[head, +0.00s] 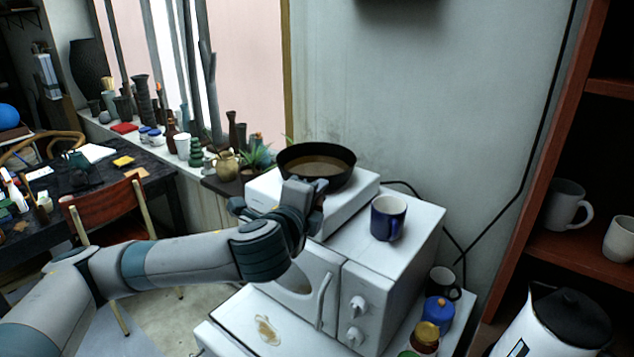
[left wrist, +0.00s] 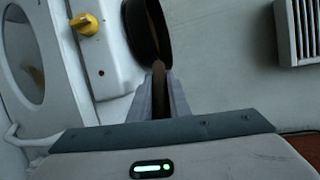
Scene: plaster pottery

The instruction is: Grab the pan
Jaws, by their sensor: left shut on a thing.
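The pan (head: 316,165) is dark and round with a brownish inside. It sits on a white box-shaped appliance (head: 352,206) on top of the white microwave in the head view. My left gripper (head: 310,188) reaches in from the left at the pan's near side. In the left wrist view, part of the pan (left wrist: 146,32) shows at the top, and the left gripper's fingers (left wrist: 161,95) are closed around its brown handle (left wrist: 158,76). The arm and gripper hide the handle in the head view. My right gripper is not in view.
A blue and white mug (head: 388,218) stands on the microwave (head: 392,283), right of the pan. Several jars and a dark mug (head: 444,283) stand lower right. Plants and vases line the ledge at left. A wall is behind the pan; a red shelf (head: 560,150) stands right.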

